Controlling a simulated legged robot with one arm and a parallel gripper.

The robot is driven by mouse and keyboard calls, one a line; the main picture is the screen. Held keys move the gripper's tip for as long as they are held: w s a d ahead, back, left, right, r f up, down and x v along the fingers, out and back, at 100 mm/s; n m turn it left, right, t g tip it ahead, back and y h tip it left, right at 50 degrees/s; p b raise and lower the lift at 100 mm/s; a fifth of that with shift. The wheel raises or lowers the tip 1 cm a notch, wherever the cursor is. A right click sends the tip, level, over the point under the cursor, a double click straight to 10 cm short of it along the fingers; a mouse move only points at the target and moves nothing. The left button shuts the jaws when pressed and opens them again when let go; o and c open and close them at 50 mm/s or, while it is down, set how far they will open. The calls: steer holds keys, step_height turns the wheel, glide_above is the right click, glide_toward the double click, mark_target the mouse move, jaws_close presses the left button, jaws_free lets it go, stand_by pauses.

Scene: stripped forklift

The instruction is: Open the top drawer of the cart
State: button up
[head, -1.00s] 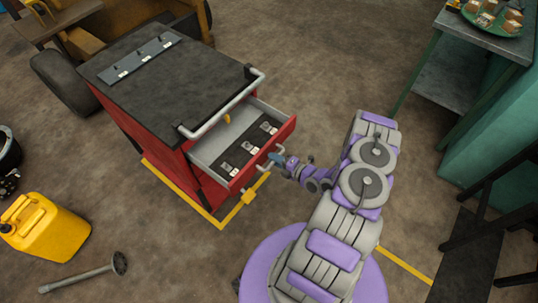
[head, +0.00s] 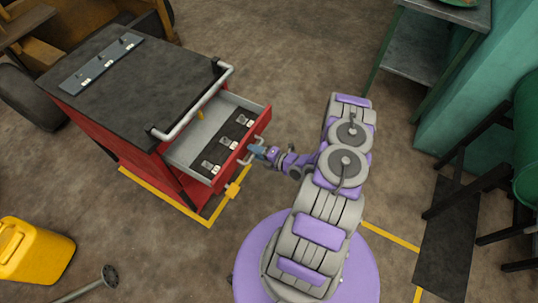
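The red cart (head: 118,135) with a dark top stands at the left of centre in the head view. Its top drawer (head: 182,150) is pulled out and shows a grey inside with a dark strip holding several small metal pieces and a yellow item. A silver handle (head: 245,160) is on the drawer front. My gripper (head: 256,151) is at this handle, with its fingertips at or around it. The fingers are too small to tell whether they are closed on it.
A silver push bar (head: 192,108) runs along the cart's edge above the drawer. A yellow jerrycan (head: 32,250) and a metal rod (head: 90,285) lie at the lower left. A green workbench (head: 440,45) stands at the upper right. The floor between cart and bench is clear.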

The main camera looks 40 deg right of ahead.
steer(key=p+v, duration=0.1)
steer(key=v, duration=1.6)
steer(key=shift+p, duration=0.35)
steer(key=shift+f, duration=0.1)
